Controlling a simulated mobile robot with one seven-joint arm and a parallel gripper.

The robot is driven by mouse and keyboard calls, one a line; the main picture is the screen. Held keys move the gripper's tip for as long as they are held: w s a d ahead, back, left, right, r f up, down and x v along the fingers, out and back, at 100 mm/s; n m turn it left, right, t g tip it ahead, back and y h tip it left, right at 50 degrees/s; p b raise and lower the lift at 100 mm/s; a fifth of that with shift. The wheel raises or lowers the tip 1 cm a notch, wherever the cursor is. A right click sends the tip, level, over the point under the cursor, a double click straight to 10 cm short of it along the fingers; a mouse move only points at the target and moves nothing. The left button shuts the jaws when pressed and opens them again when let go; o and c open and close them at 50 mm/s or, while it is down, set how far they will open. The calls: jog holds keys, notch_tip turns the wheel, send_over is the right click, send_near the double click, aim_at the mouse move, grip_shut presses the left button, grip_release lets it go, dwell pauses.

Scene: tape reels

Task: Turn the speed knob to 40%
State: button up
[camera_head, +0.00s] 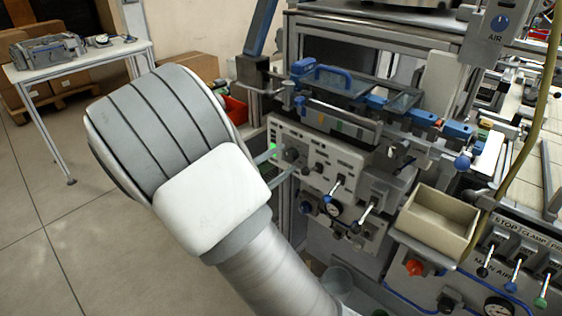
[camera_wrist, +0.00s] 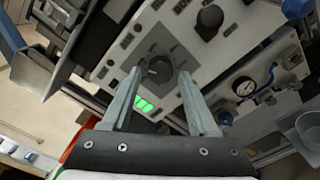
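A control panel (camera_head: 325,155) on the machine front carries dark knobs and a small green display (camera_wrist: 145,105), its digits too small to read. A round dark knob (camera_wrist: 160,71) with a pointer line sits on a grey plate beside the display; it also shows in the head view (camera_head: 291,154). Its label is not legible, so I cannot confirm it is the speed knob. My gripper (camera_wrist: 160,73) is open, its two fingers reaching to either side of this knob with visible gaps. In the head view my gripper (camera_head: 280,166) points at the panel from the left.
A second dark knob (camera_wrist: 210,19) sits near the first. A pressure gauge (camera_wrist: 245,87) and levers (camera_head: 368,212) lie below the panel. A beige bin (camera_head: 437,222) stands at the right. A blue-handled frame (camera_head: 333,74) overhangs above. Open floor (camera_head: 60,215) lies left.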

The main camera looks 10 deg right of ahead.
jog(key=shift+o, duration=0.6)
jog(key=p+v, duration=0.1)
jog(key=v, duration=1.6)
jog(key=shift+s+a+p, duration=0.15)
jog(key=shift+a+p, duration=0.05)
jog(key=shift+p, duration=0.15)
jog(key=s+d+r+m+g+y+p, duration=0.3)
jog(key=s+d+r+m+g, duration=0.15)
jog(key=d, duration=0.25)
jog(key=s+d+r+m+g+y+p, duration=0.2)
jog(key=s+d+r+m+g+y, duration=0.15)
jog(key=d+g, duration=0.35)
jog(key=s+r+m+t+y+p, duration=0.5)
jog(key=s+r+y, duration=0.3)
jog(key=r, duration=0.4)
jog(key=shift+d+r+m+t+p, duration=0.35)
jog(key=shift+d+m+t, duration=0.15)
jog(key=shift+m+t, duration=0.35)
